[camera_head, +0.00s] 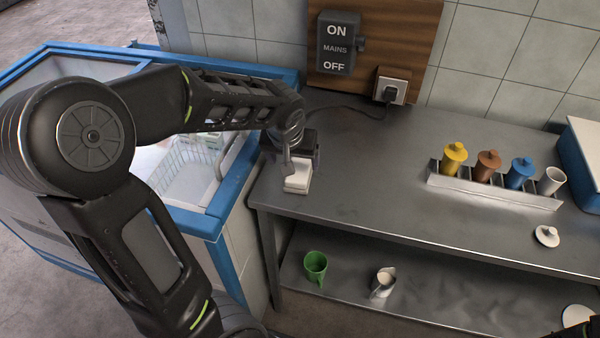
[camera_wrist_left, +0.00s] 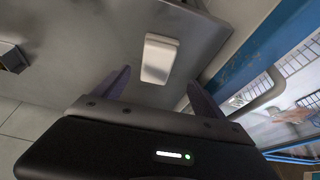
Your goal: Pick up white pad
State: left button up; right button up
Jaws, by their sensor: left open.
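The white pad (camera_head: 298,176) is a small pale block on the left end of the metal counter, near the blue-rimmed freezer. In the left wrist view the white pad (camera_wrist_left: 160,59) lies just beyond the fingertips, roughly between them. My left gripper (camera_head: 303,158) is over the counter, right by the pad. In the left wrist view my left gripper (camera_wrist_left: 154,85) has its two fingers apart with nothing between them. In the head view the gripper hides the pad's far end.
A rack (camera_head: 490,187) holds yellow, brown and blue lidded containers and a white cup. A white lid (camera_head: 547,236) lies in front. The freezer (camera_head: 226,196) adjoins the counter. The counter's middle is clear.

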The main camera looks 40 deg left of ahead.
aim_at(299, 170)
pick_arm(q)
jog(key=shift+x, duration=1.15)
jog(key=shift+f, duration=0.15)
jog(key=x, duration=0.1)
jog(key=p+x, duration=0.1)
jog(key=x, duration=0.3)
jog(key=shift+w+d, duration=0.15)
jog(key=shift+d, duration=0.1)
jog(key=shift+c, duration=0.3)
jog(key=c, duration=1.4)
notch_tip(299, 170, up, 10)
jog(key=shift+r, duration=0.1)
